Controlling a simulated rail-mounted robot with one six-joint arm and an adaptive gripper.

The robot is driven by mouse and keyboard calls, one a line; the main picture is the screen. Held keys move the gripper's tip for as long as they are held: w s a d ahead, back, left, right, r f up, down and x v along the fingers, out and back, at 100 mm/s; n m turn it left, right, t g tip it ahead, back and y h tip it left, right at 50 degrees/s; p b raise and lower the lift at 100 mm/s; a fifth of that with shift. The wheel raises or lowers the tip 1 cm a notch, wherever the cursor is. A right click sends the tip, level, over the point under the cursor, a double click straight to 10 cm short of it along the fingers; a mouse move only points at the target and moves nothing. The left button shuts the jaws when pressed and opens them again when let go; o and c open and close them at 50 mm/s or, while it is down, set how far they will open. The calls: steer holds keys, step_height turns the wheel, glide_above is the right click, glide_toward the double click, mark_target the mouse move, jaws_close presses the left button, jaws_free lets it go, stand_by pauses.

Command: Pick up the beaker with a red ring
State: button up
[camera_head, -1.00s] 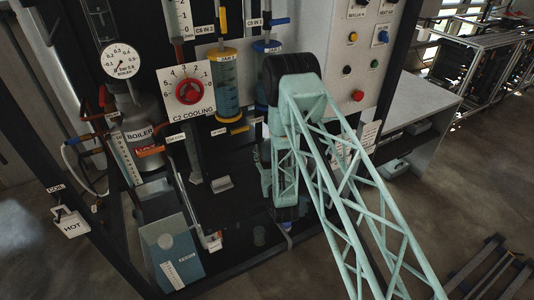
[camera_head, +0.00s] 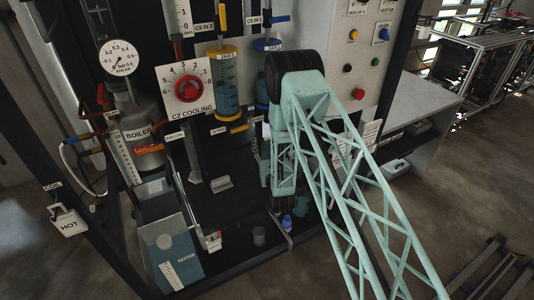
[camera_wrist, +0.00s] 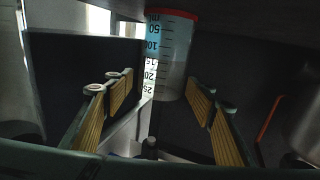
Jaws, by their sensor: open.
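The beaker with a red ring (camera_wrist: 170,60) shows in the wrist view. It is a clear beaker with dark volume marks and a red band at the top of the picture. It stands in the gap between the fingers of my gripper (camera_wrist: 160,88), seemingly just beyond their tips. My gripper is open, with ridged yellow pads on both sides; I see no pad clearly touching the beaker. In the head view my arm hides the gripper's fingers, and I cannot make out the red-ringed beaker there.
A blue-grey box (camera_head: 172,250) is to the left. The rig panel with a red dial (camera_head: 187,88) rises behind.

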steer(key=shift+c, duration=0.2)
stand_by(0.4)
steer(key=c, duration=1.3)
steer(key=shift+c, duration=0.2)
steer(key=shift+r, duration=0.1)
steer(key=s+d+r+p, duration=0.1)
steer(key=s+d+r, duration=0.1)
steer(key=s, duration=0.5)
steer(key=s+d+r+p, duration=0.2)
steer(key=s, duration=0.6)
steer(key=shift+s+d+r+p, duration=0.15)
steer(key=shift+d+r+p, duration=0.15)
steer(key=shift+r, duration=0.1)
